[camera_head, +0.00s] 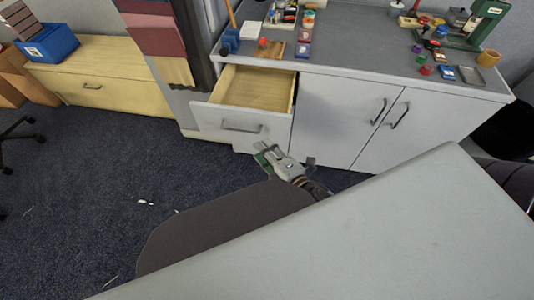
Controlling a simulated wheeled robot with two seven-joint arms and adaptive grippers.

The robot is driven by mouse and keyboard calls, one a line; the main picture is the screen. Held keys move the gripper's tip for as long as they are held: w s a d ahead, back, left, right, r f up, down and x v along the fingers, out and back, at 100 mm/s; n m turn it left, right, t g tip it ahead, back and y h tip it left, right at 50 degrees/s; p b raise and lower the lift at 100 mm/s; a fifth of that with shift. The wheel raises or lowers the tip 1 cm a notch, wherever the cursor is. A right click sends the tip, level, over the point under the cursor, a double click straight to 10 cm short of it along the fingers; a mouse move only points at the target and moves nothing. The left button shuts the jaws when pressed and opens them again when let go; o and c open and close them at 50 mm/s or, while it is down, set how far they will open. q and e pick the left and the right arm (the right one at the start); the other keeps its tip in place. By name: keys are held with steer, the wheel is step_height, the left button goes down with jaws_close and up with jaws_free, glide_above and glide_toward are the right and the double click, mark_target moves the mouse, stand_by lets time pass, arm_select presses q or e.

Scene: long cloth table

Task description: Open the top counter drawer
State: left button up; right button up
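The top counter drawer (241,119) is pulled out at the left end of the grey counter cabinet (340,107). Its light wooden inside shows and looks empty. A grey bar handle (241,128) is on its white front. My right gripper (266,153) is just below and to the right of the drawer front, apart from the handle as far as I can see. Its fingers are small and a green part shows by them, so I cannot tell whether they are open or shut. My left gripper is not in view.
Two cabinet doors with dark handles (398,116) are right of the drawer. Small items and a green machine (487,22) stand on the countertop. A wooden low cabinet (92,82) with a blue bin (48,43) is at left.

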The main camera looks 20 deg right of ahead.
steer(key=shift+s+d, duration=0.1)
steer(key=shift+s, duration=0.3)
steer(key=shift+r, duration=0.1)
stand_by(0.3)
stand_by(0.5)
